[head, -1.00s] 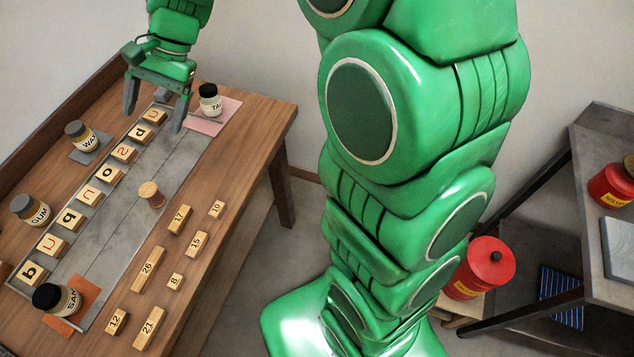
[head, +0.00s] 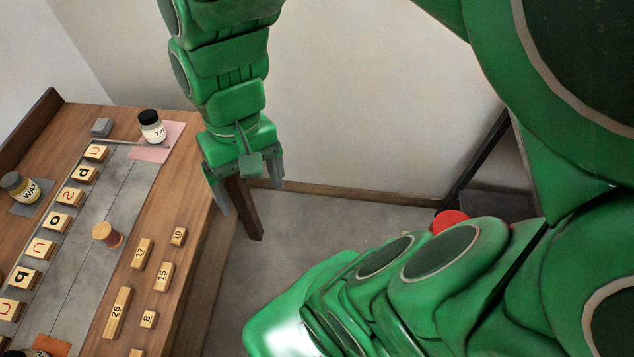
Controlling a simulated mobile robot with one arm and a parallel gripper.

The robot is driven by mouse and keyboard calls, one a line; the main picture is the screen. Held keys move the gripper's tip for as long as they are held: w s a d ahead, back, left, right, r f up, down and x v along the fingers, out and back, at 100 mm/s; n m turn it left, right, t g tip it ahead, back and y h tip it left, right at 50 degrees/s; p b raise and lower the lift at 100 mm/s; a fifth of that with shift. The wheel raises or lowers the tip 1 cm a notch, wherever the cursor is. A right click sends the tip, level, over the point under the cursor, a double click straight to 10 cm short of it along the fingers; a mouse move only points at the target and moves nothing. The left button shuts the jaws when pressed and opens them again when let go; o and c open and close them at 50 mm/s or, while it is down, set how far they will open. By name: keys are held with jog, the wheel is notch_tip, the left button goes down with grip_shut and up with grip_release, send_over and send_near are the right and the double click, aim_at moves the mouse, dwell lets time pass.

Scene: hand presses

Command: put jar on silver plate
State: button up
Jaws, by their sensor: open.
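A white jar with a black lid, its label starting "TA" (head: 152,127), stands on a pink plate (head: 176,137) at the table's back right corner. A jar with a dark lid labelled "WAX" (head: 20,187) stands on a grey plate (head: 43,190) at the left. The frames do not settle which jar or plate is the task's. A long grey metal strip (head: 85,262) runs along the table. My gripper (head: 248,187) hangs open and empty, fingers down, just right of the table's edge and right of the pink plate.
Wooden letter blocks (head: 63,223) line the strip's left side. A round wooden knob (head: 107,235) stands on the strip. Several numbered blocks (head: 141,253) lie to its right. A small grey block (head: 101,127) sits at the back. A red canister (head: 450,219) shows partly behind my arm.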

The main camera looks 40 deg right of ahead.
jog(key=s+d+h, duration=0.1)
jog(key=s+d, duration=0.3)
jog(key=shift+s+f+n, duration=0.2)
jog(key=shift+s+n, duration=0.05)
jog(key=shift+n, duration=0.05)
